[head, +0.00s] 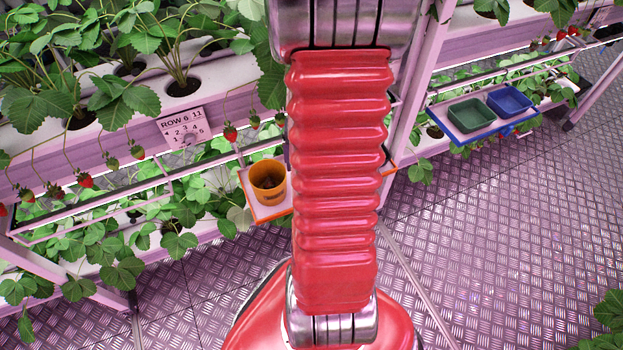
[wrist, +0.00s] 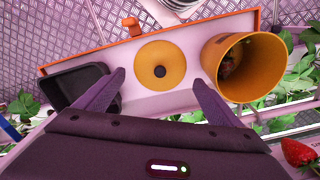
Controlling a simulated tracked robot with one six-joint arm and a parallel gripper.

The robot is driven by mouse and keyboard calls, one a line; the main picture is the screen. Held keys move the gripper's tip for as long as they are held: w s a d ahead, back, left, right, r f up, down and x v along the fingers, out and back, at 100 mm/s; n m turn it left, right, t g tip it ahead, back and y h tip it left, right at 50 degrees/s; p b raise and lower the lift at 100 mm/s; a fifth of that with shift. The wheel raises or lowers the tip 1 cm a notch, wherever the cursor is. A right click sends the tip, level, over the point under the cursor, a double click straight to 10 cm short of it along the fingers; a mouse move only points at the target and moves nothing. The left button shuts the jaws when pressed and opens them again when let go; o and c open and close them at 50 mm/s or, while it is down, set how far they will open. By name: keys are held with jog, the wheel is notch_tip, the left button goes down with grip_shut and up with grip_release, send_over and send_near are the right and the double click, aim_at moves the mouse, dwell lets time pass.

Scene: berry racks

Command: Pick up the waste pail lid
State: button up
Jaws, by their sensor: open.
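The waste pail lid (wrist: 150,53) is a flat orange-yellow disc with a dark knob or hole at its middle. It lies on the pale, orange-rimmed shelf in the wrist view. My gripper (wrist: 159,78) is open, with one finger on each side of the lid's near part and nothing held. Whether the fingers touch the lid, and how high they are above the shelf, I cannot tell. The orange waste pail (wrist: 252,68) stands open just right of the lid, with something dark inside. In the head view the pail (head: 268,176) shows left of my arm; the lid and gripper are hidden there.
A black tray (wrist: 73,88) sits left of the lid on the orange-rimmed shelf (head: 275,213). A strawberry (wrist: 299,152) hangs at the lower right of the wrist view. A blue-edged shelf (head: 461,139) holds green and blue bins. The metal floor (head: 480,240) at right is clear.

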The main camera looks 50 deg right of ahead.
jog(key=shift+f, duration=0.1)
jog(key=shift+f, duration=2.5)
jog(key=shift+c, duration=0.2)
jog(key=shift+a, duration=0.1)
jog(key=c, duration=1.1)
jog(key=shift+f, duration=0.1)
jog(key=shift+c, duration=0.5)
jog(key=shift+r, duration=0.45)
grip_shut()
notch_tip(320, 180, up, 9)
jog(key=shift+r, duration=0.15)
